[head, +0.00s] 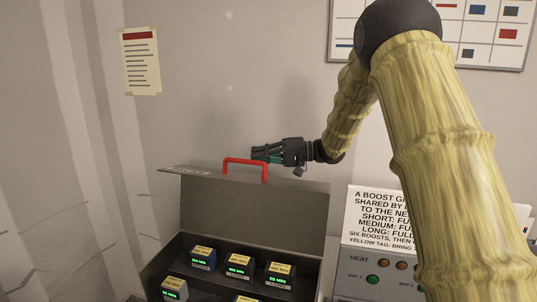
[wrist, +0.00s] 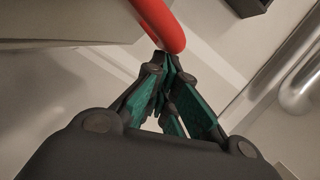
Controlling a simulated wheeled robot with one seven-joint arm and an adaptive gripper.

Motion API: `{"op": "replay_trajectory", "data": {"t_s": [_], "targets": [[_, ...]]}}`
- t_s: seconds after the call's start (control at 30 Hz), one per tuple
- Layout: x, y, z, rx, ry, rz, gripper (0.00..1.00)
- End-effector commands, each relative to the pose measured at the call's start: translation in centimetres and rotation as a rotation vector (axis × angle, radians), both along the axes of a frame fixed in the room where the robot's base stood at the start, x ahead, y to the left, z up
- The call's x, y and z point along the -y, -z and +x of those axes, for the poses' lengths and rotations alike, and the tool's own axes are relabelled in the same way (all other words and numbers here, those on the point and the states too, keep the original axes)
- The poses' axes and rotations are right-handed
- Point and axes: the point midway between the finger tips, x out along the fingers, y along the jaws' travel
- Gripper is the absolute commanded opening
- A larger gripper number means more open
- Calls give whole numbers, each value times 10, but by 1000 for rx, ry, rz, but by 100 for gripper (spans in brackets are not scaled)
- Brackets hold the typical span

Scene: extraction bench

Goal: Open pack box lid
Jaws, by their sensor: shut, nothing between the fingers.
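The pack box (head: 150,270) stands open at the lower middle of the head view. Its grey lid (head: 255,212) is raised and stands roughly upright at the back of the box. A red handle (head: 228,162) is on the lid's top edge. My gripper (head: 256,153) is shut and empty, right by the handle's right end. In the wrist view, the fingertips (wrist: 168,62) are close to the curved red handle (wrist: 158,22); I cannot tell whether they touch.
Several packs (head: 238,266) with yellow labels and green displays sit in the box. A control panel (head: 385,265) with buttons and a printed sign (head: 372,215) stand to the right. The wall behind carries a notice (head: 140,62) and a chart (head: 480,30).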

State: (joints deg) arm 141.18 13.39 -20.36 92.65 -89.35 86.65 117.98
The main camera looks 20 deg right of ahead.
Motion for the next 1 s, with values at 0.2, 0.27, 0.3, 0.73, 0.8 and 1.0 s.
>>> {"op": "replay_trajectory", "data": {"t_s": [0.2, 0.27, 0.3, 0.73, 0.8, 1.0], "targets": [[2, 0, 0, -1, 2, 0, 0], [2, 0, 0, -1, 2, 0, 0], [2, -1, 0, -1, 2, 0, 0], [20, -11, 14, -2, 3, 1, 0], [24, -12, 17, -2, 4, 0, 0], [39, -10, 15, -1, 3, 0, 0]]}}
